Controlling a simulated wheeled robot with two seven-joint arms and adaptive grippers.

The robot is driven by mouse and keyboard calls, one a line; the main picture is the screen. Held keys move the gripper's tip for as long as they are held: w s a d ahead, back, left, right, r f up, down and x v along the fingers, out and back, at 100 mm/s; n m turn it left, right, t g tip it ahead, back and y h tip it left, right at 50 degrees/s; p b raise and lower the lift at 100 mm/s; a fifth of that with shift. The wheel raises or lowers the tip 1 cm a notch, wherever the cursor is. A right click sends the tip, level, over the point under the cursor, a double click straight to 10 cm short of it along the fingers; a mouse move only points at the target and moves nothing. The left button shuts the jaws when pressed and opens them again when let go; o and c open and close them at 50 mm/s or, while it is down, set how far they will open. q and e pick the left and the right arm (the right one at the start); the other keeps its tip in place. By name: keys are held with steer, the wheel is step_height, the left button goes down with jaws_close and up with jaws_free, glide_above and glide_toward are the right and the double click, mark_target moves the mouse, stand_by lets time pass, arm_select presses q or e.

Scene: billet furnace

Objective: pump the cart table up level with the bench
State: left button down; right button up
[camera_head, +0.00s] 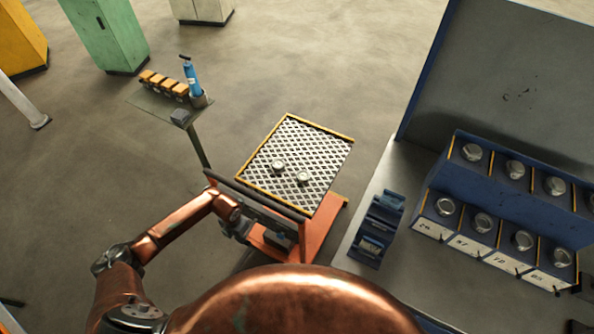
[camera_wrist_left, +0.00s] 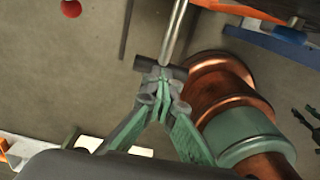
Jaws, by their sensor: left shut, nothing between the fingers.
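The cart table (camera_head: 316,150) has a dark diamond-pattern top with yellow edges and stands left of the bench (camera_head: 405,185) on an orange base (camera_head: 325,222). Two small round metal pieces (camera_head: 279,165) lie on its top. My left gripper (camera_head: 238,230) is low at the cart's near left side. In the left wrist view my green gripper fingers (camera_wrist_left: 161,80) are closed together at the dark crossbar (camera_wrist_left: 174,71) on the end of a silver rod (camera_wrist_left: 174,35). They overlap the bar, but I cannot tell whether they touch it. My right gripper is out of view.
A blue rack of round metal pieces (camera_head: 480,232) and a small blue holder (camera_head: 378,228) stand on the bench. Cabinets (camera_head: 105,35) stand behind.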

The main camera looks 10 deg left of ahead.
arm_select(q)
steer(key=shift+w+d+r+p, duration=0.1)
steer(key=shift+w+r+p, duration=0.1)
steer(key=shift+r+p, duration=1.2)
steer(key=shift+w+d+r+p, duration=0.15)
steer(key=shift+r+p, duration=0.5)
steer(key=shift+r, duration=1.4)
steer(key=shift+a, duration=0.1)
steer(key=shift+w, duration=0.1)
steer(key=shift+f, duration=0.15)
